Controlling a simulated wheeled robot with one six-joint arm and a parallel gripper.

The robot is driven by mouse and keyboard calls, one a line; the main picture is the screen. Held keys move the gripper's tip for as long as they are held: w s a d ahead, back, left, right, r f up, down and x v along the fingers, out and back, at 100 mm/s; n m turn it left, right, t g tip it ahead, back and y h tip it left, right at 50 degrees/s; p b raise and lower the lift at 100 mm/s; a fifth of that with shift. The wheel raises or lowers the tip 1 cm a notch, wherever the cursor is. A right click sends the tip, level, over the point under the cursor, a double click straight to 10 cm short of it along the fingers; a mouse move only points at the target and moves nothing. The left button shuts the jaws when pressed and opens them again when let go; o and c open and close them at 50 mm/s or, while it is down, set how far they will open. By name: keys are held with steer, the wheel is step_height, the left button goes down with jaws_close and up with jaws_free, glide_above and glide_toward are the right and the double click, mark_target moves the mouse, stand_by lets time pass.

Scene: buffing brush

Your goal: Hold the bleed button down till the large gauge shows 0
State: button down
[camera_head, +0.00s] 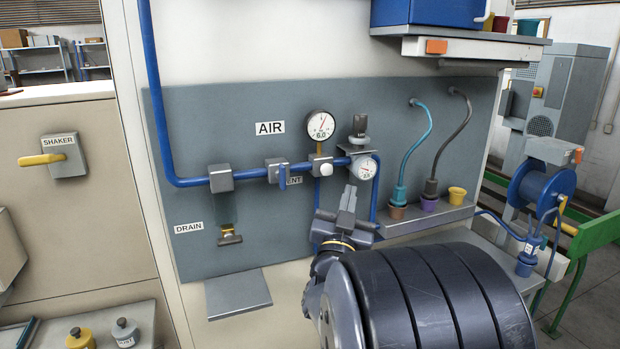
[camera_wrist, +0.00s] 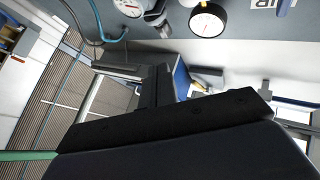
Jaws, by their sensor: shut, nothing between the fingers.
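The large gauge (camera_head: 320,124) is on the grey panel, with a white face, a red needle pointing up and right, and 6.0 printed on it. It also shows in the wrist view (camera_wrist: 208,20). A round white button (camera_head: 326,169), which looks like the bleed button, is on the block below the gauge; no label on it is readable. My gripper (camera_head: 349,190) is shut and empty, below and right of the button and apart from it in the picture. Its dark fingers show in the wrist view (camera_wrist: 157,85), where I cannot make out the button.
A smaller gauge (camera_head: 365,167) sits right of the button, below a regulator knob (camera_head: 359,126). A blue-handled valve (camera_head: 283,175) is to the left on the blue pipe. A grey ledge (camera_head: 428,222) with cups and hoses is at right. The lower panel is mostly clear.

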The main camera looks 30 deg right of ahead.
mark_target(326, 169)
steer(key=shift+s+d+g+h, duration=0.1)
steer(key=shift+d+g+h, duration=0.05)
steer(key=shift+g+h, duration=0.2)
steer(key=w+d+p, duration=0.1)
steer(key=w+d, duration=0.1)
steer(key=w, duration=0.6)
steer(key=shift+w, duration=0.3)
steer(key=shift+w, duration=0.1)
stand_by(1.9)
steer(key=shift+w+b, duration=0.3)
steer(key=shift+b, duration=0.05)
steer(key=shift+w+d, duration=0.2)
steer(key=shift+w, duration=0.3)
stand_by(3.6)
